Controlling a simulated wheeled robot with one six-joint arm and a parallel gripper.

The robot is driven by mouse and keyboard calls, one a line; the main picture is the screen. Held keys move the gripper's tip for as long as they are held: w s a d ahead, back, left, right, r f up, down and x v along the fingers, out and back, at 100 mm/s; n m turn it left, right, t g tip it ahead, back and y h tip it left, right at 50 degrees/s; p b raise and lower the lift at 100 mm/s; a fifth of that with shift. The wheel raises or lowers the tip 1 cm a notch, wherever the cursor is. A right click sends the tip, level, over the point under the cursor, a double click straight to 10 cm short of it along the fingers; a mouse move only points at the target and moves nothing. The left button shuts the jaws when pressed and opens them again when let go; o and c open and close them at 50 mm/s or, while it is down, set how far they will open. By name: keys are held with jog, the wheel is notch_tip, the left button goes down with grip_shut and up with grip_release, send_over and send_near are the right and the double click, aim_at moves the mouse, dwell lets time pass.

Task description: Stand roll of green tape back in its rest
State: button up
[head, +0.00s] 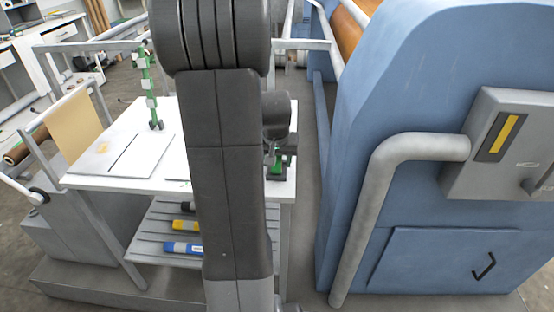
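A small green object (278,168) with a dark part around it shows at the right end of the white table (180,184), just right of my arm. It may be the roll of green tape or its rest; it is too small and too covered to tell. My dark arm stands upright across the middle of the view and hides much of the table. My wrist shows just above the green object. My gripper's fingers cannot be made out there, nor whether they touch it.
A green upright with pale blocks (147,85) stands on the table's back left, behind a white board (121,154). A shelf below holds yellow (185,226) and blue (180,248) rolls. A large blue machine (420,200) with a grey pipe (372,210) fills the right side.

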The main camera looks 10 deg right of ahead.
jog(key=shift+r, duration=0.1)
jog(key=v, duration=1.3)
jog(key=shift+s+r, duration=0.15)
jog(key=shift+r, duration=0.15)
jog(key=x, duration=1.3)
jog(key=shift+f, duration=0.1)
jog(key=shift+w+p, duration=0.2)
jog(key=shift+p, duration=0.15)
jog(key=shift+r+p, duration=1)
jog(key=shift+r, duration=0.25)
jog(key=shift+f, duration=0.1)
